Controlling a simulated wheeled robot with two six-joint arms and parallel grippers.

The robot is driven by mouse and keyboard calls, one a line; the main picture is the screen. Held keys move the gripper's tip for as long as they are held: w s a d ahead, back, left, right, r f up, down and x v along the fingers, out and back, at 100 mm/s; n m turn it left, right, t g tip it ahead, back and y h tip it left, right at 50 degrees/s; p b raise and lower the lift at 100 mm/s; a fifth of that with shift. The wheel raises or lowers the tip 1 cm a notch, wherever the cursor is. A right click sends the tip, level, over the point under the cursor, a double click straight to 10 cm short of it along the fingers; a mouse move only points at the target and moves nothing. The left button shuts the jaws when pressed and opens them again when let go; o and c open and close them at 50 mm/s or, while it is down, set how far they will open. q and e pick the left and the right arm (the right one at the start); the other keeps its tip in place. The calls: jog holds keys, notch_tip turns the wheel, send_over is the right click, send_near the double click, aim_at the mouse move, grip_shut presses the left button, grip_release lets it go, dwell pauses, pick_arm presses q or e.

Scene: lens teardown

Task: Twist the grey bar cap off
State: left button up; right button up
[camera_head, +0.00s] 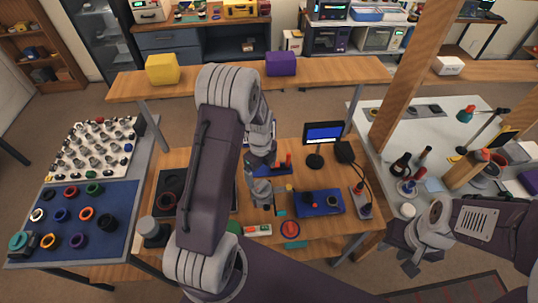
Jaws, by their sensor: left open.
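I cannot pick out the grey bar cap with certainty. A grey round piece (152,230) stands at the left front corner of the wooden table; whether it has a bar is too small to tell.
A dark tray (170,186) is partly covered by my left arm. A small screen (323,133) stands at the table's back. A blue mat with coloured rings (112,222) and a white board with metal parts (92,149) lie left. A white bench (440,118) is right.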

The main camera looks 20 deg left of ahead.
aim_at(262, 185)
pick_arm(q)
jog(key=shift+s+d+r, duration=0.1)
jog(key=shift+s+r, duration=0.1)
jog(key=shift+s, duration=0.3)
jog(key=f, duration=0.2)
jog(key=f+p, duration=0.1)
jog(key=f, duration=0.2)
jog(key=f+p, duration=0.1)
jog(key=f, duration=0.2)
jog(key=shift+w+f, duration=0.15)
jog(key=shift+w, duration=0.15)
jog(key=shift+s+f, duration=0.1)
jog(key=shift+f, duration=0.3)
pick_arm(e)
jog(key=r, duration=0.2)
jog(key=shift+s+r, duration=0.2)
jog(key=shift+r, duration=0.2)
pick_arm(q)
jog(key=c, duration=1.4)
jog(key=shift+n, duration=1.4)
jog(key=shift+c, duration=0.3)
pick_arm(e)
jog(key=shift+f, duration=0.1)
